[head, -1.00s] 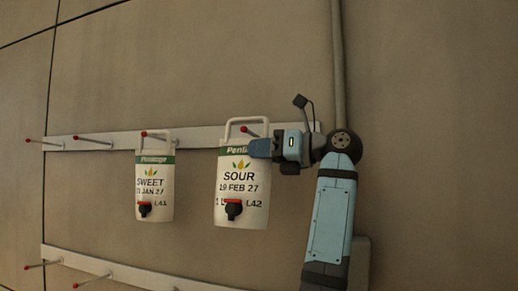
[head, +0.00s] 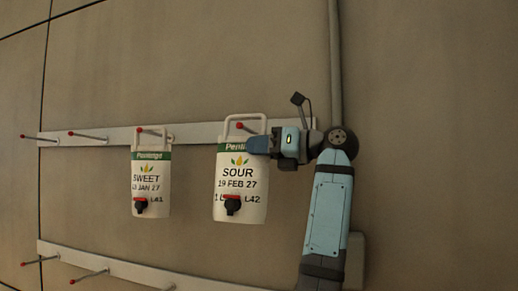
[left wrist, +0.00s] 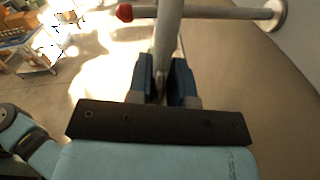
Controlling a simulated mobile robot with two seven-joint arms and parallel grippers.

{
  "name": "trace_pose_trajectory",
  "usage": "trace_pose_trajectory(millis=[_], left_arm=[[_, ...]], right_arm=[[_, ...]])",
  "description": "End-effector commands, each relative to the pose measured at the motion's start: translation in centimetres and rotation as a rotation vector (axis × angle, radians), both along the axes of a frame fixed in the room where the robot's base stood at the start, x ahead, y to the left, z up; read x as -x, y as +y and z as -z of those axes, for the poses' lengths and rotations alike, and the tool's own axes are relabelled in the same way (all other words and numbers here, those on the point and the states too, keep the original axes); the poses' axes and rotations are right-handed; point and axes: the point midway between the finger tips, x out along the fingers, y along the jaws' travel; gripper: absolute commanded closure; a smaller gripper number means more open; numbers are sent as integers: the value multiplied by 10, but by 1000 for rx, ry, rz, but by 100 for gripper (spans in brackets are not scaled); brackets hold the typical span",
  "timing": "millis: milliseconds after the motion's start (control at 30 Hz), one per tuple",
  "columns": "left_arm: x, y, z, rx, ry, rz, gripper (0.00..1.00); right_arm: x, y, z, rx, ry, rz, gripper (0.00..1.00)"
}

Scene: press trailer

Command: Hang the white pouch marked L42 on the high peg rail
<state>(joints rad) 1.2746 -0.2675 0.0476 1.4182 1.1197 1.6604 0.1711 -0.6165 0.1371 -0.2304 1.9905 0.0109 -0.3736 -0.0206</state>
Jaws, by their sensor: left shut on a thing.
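The white pouch (head: 241,183) reads SOUR, 19 FEB 27, L42 and hangs upright at the high peg rail (head: 205,132). My left gripper (head: 257,146) is shut on its upper right edge. The red tip of a peg (head: 239,125) shows inside the pouch's handle loop (head: 226,125). In the left wrist view the peg (left wrist: 230,13) shows on both sides of the pale handle (left wrist: 168,35), so it appears to pass through the loop. Whether the handle bears on the peg I cannot tell. My right gripper is not in view.
A second white pouch (head: 151,187), marked SWEET, hangs on the same rail to the left; its code is too small to read surely. Two pegs (head: 87,136) farther left are bare. A lower rail (head: 125,271) with pegs runs below. A vertical pipe (head: 335,60) stands right of the rail.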

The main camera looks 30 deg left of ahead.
Motion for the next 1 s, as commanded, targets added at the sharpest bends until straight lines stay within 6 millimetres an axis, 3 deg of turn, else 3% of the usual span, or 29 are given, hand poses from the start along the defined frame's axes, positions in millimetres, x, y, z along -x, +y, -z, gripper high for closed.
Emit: trace_pose_trajectory(millis=[1000], left_arm=[[-8, 3, 13, -3, -2, 0, 100]], right_arm=[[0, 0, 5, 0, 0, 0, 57]])
